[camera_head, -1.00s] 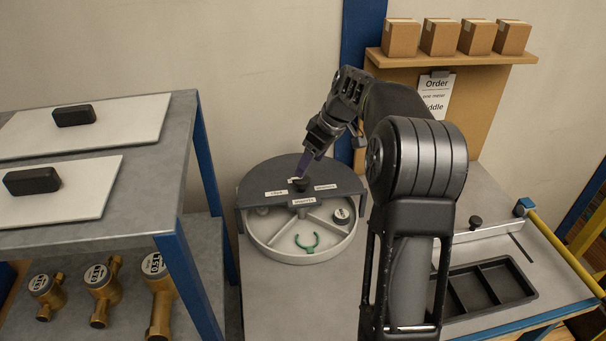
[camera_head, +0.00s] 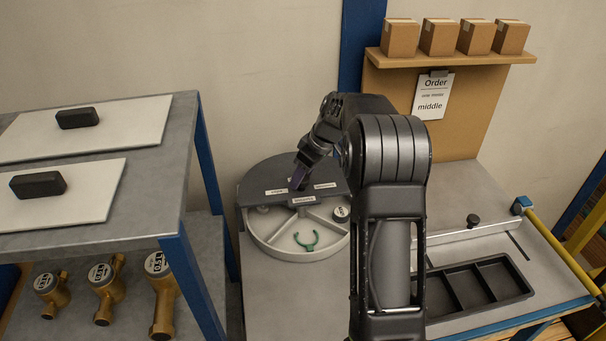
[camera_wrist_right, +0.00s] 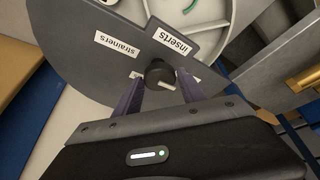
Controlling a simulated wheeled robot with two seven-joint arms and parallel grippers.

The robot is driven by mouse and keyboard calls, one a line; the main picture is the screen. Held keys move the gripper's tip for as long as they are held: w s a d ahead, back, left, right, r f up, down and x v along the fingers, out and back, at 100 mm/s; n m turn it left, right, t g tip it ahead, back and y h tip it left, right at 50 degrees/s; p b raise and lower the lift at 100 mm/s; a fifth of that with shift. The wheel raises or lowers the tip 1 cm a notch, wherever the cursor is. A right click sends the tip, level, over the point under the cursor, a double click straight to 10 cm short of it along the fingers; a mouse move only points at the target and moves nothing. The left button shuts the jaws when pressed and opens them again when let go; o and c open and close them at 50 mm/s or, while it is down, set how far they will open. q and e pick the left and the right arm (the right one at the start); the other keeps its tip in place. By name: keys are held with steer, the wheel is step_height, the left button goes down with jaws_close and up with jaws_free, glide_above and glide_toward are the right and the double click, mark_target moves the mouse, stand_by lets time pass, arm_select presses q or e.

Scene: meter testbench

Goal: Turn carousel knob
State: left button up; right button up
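The carousel is a round white tray (camera_head: 262,238) with divided compartments, its back half under a grey labelled cover (camera_head: 262,182). A green clip-shaped piece (camera_head: 306,246) lies in a front compartment, and a small round grey-topped part sits in the right one. In the right wrist view the dark knob (camera_wrist_right: 159,75) stands on the cover near the "inserts" and "strainers" labels. My right gripper (camera_head: 299,178) is down at the knob, its purple fingers (camera_wrist_right: 160,88) apart on either side of it with small gaps visible. In the head view the fingers mostly hide the knob. My left gripper is out of view.
A shelf unit at left holds white boards (camera_head: 75,198) with black blocks, and brass meters (camera_head: 160,290) below. At right are a black divided tray (camera_head: 480,290), a fence with a knob, an order note (camera_head: 433,95) and boxes on a shelf.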

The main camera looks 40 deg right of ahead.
steer(key=c, duration=0.9)
steer(key=shift+c, duration=0.2)
steer(key=shift+m, duration=0.3)
steer(key=m, duration=0.2)
steer(key=m+h, duration=0.2)
steer(key=m, duration=0.1)
steer(key=shift+a+m, duration=0.25)
steer(key=shift+m, duration=0.05)
steer(key=m+h, duration=0.1)
steer(key=m, duration=0.2)
steer(key=m+g+h, duration=0.1)
steer(key=m, duration=0.2)
steer(key=shift+w+a+h, duration=0.1)
steer(key=shift+w+h, duration=0.05)
steer(key=shift+h, duration=0.15)
steer(key=m+g, duration=0.1)
steer(key=m, duration=0.3)
steer(key=shift+h, duration=0.4)
steer(key=m+g, duration=0.1)
steer(key=m, duration=0.2)
steer(key=shift+w+m+g, duration=0.15)
steer(key=shift+m+g, duration=0.25)
steer(key=m+g, duration=0.1)
steer(key=m, duration=0.2)
steer(key=m+g, duration=0.1)
steer(key=m, duration=0.2)
steer(key=shift+w+m+g, duration=0.15)
steer(key=shift+m+g, duration=0.15)
steer(key=shift+m, duration=0.1)
